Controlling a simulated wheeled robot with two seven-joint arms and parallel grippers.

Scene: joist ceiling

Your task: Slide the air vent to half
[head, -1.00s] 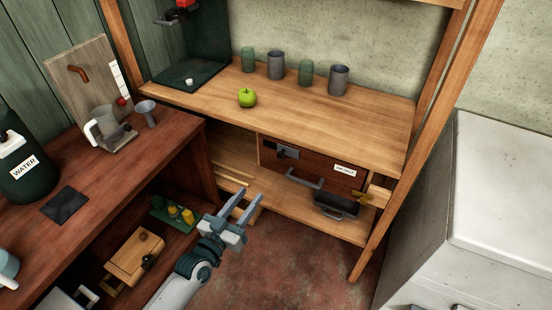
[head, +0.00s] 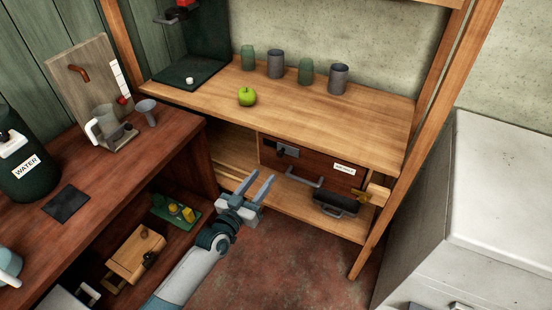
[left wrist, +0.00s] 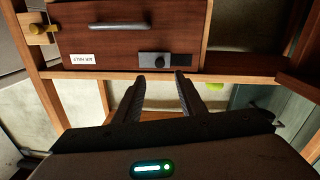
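The air vent is most likely the grey metal plate (head: 288,151) with a small knob, on the upper left of a dark wooden front under the bench top. My right gripper is not in view.
The wooden front carries a bar handle (head: 304,179) and white label (head: 345,169). A red-brown counter (head: 130,165) stands left.

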